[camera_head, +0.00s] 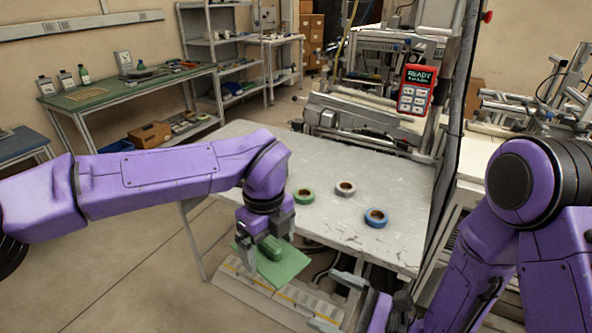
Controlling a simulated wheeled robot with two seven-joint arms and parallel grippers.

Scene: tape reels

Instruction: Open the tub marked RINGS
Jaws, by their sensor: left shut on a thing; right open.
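My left gripper (267,244) is shut on the raised green block of a flat green lid (280,268). It holds the lid tilted, at the near left edge of the white table (410,195). My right gripper (323,298) is open and empty at the bottom of the view, near the table's front edge. A green tape reel (297,199), a pale grey reel (345,194) and a blue reel (370,221) lie flat on the table. I cannot make out a tub or any RINGS marking.
A red panel reading READY (416,90) stands behind the table beside a dark post (457,100). Machinery (365,120) lines the table's back. A green-topped bench (125,92) with bottles is at the far left. The table's right part is bare.

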